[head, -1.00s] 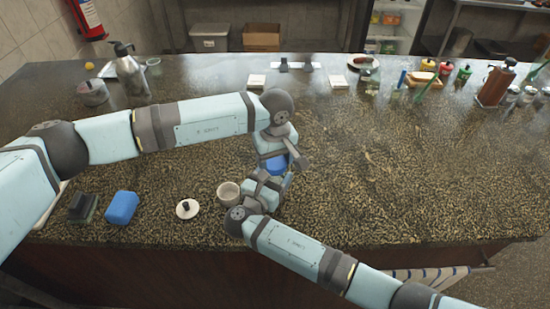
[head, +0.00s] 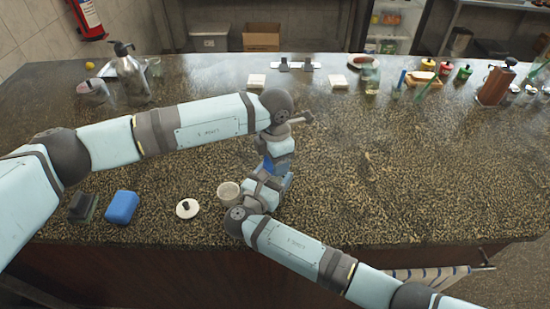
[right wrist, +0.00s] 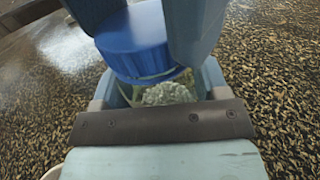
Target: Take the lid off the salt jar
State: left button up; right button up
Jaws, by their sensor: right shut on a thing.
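The salt jar shows in the right wrist view, with white salt (right wrist: 168,94) visible below the round blue lid (right wrist: 140,48). My right gripper (head: 277,184) is shut on the jar, low over the counter. My left gripper (head: 276,158) is directly above it, reaching down over the lid. In the right wrist view its pale blue fingers stand on both sides of the lid, close to its edge. I cannot tell whether they press on it. I also cannot tell whether the lid sits on the jar's rim or is apart from it. My arms hide most of the jar in the head view.
A white cup (head: 229,192) stands just left of my right gripper. A white lid with a dark knob (head: 187,208), a blue block (head: 122,207) and a dark block (head: 82,207) lie further left. The counter (head: 400,180) to the right is clear.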

pick_arm(q)
jog(key=n, duration=0.7)
jog(key=shift+n, duration=0.4)
jog(key=shift+r, duration=0.2)
jog(key=shift+r, duration=0.9)
jog(key=shift+r, duration=0.1)
jog(key=shift+r, duration=1.9)
pick_arm(e)
jog(key=o, duration=1.8)
